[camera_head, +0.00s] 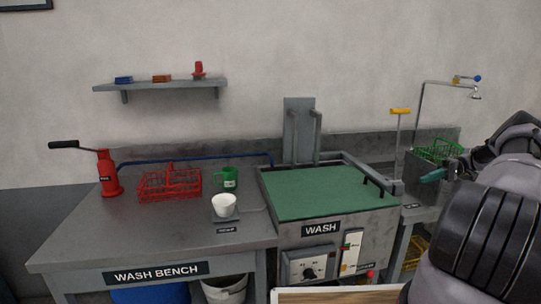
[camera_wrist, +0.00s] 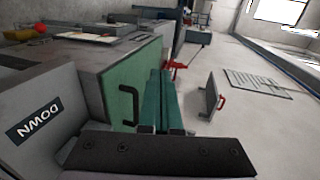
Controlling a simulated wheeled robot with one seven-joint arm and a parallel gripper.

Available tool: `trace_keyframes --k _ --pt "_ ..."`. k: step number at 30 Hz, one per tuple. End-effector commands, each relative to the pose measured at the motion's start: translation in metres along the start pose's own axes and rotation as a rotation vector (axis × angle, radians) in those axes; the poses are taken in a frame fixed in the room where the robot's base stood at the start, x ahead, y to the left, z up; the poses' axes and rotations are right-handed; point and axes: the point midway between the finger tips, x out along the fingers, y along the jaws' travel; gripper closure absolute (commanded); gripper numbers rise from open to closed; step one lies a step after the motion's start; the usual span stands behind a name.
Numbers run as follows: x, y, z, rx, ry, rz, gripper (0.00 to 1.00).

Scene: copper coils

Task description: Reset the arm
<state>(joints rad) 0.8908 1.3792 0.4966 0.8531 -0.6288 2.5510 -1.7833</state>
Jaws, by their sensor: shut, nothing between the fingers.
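My arm comes in from the right edge in the head view. My gripper (camera_head: 432,175) has teal fingers pointing left, in front of the grey bin with the green basket and right of the wash station. In the wrist view my gripper (camera_wrist: 167,85) has its two teal fingers together with nothing held. There they extend beside a green panel (camera_wrist: 128,85) with a black handle (camera_wrist: 128,104). I cannot tell whether they touch it.
A green basket (camera_head: 440,150) sits in the grey bin near my gripper.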

Motion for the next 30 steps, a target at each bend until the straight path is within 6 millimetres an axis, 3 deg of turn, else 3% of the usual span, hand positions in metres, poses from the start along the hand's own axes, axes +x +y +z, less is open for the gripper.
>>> trace_keyframes --k 11,17,23,30 --pt "0.01 -0.03 -0.009 0.021 -0.054 0.074 1.0" --pt "0.022 -0.059 -0.017 0.042 -0.101 0.15 1.0" --pt "0.041 -0.102 -0.025 0.072 -0.158 0.272 1.0" --pt "0.084 -0.186 -0.025 0.125 -0.211 0.53 1.0"
